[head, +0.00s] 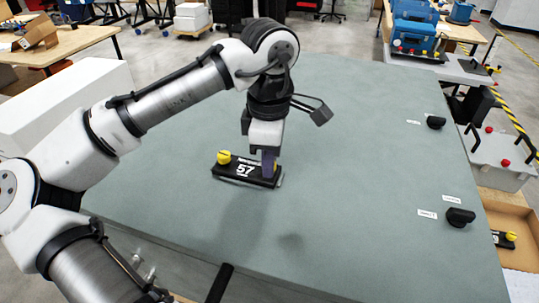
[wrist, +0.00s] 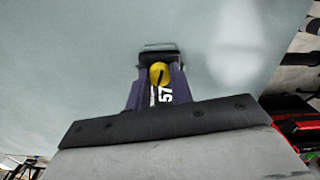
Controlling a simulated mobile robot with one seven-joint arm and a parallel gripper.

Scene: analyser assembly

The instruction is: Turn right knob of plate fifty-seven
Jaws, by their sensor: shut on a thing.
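Plate fifty-seven (head: 238,171) is a black plate with a white "57", lying flat on the green-grey table. Its left yellow knob (head: 224,157) is in clear view in the head view. My gripper (head: 269,168) points down over the plate's right end, its purple fingers shut on the right knob (head: 276,167), which is mostly hidden by them. In the wrist view, a yellow knob (wrist: 159,73) with a dark slot lies between the fingertips, with the "57" nearer the camera.
Black knobs (head: 436,122) and (head: 460,216) with white labels sit on the table's right side. Another dark plate with a yellow knob (head: 510,237) lies in a box beyond the right edge. The table (head: 350,130) around plate fifty-seven is clear.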

